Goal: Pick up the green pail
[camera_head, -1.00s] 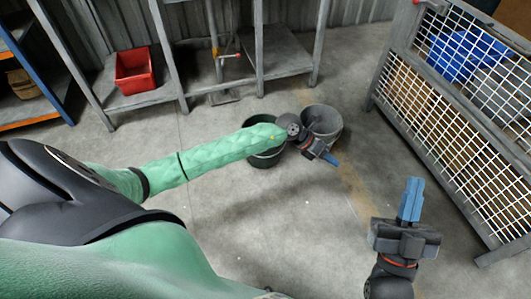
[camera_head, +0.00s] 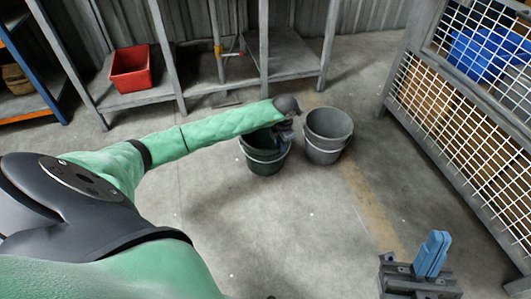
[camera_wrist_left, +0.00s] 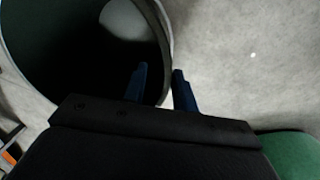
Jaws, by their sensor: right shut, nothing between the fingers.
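The green pail (camera_head: 262,158) stands upright on the concrete floor, dark green with a pale handle. My left forearm covers part of its top. My left gripper (camera_head: 285,134) is at the pail's right rim, pointing down. In the left wrist view the green pail (camera_wrist_left: 40,45) fills the upper left. There my left gripper (camera_wrist_left: 159,78) is open, with one blue finger over the dark inside and the other outside the rim. I cannot tell whether either finger touches the wall. My right gripper (camera_head: 434,253) is shut and empty at the lower right, away from the pail.
A grey pail (camera_head: 324,148) stands close to the right of the green one. A mesh-sided crate (camera_head: 450,110) is at the right. A metal shelf (camera_head: 200,88) with a red bin (camera_head: 131,70) stands behind. The floor in front is clear.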

